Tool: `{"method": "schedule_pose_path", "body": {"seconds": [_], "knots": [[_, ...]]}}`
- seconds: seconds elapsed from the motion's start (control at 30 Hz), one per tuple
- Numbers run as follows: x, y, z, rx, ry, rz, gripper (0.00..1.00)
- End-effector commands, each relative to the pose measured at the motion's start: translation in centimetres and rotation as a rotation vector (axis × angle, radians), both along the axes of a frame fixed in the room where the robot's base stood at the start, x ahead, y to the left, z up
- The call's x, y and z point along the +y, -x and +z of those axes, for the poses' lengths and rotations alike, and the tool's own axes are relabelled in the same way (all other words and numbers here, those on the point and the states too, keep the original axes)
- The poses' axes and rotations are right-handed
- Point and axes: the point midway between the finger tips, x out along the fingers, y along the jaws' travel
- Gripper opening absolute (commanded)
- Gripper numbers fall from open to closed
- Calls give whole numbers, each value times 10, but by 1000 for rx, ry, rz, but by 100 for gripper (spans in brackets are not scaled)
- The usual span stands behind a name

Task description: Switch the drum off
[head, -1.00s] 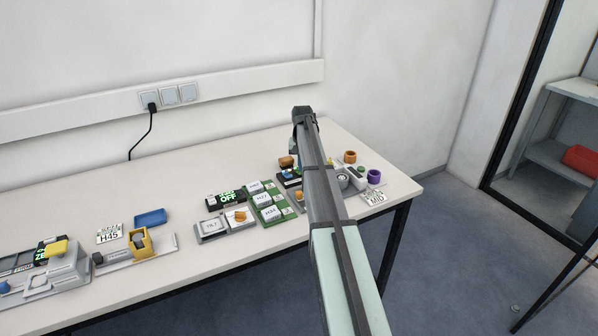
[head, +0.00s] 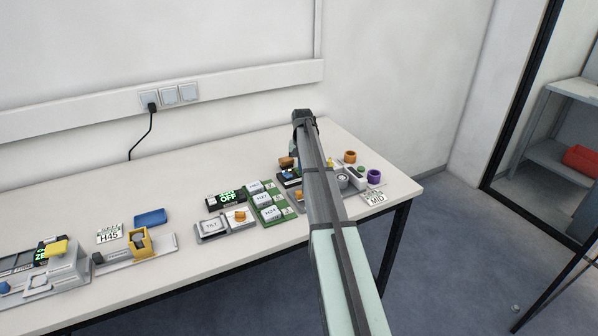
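My arm reaches across the right part of the table, its far elbow near the wall. A small part of my gripper or wrist (head: 294,147) shows left of the arm, above the device cluster. Its fingertips are hidden, so I cannot tell whether it is open or shut. A dark base with a blue part (head: 290,174) and a brown block (head: 287,161) sit just below it, partly covered by the arm. I cannot make out the drum or its switch for certain. A small display (head: 228,197) shows green text with OFF.
Green holders with white labelled blocks (head: 265,202) stand left of the arm. A tray with a TILT plate (head: 211,226) and orange knob (head: 239,216) is nearby. Right are orange (head: 350,156) and purple (head: 374,177) rings and a MID card (head: 375,198).

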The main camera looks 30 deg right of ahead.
Motion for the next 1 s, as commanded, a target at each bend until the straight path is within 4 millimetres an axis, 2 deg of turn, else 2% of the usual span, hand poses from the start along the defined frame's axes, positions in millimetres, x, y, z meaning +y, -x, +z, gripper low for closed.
{"method": "schedule_pose_path", "body": {"seconds": [0.17,1.0], "knots": [[0,0,5,-1,0,0,0],[0,0,58,0,0,0,0]]}}
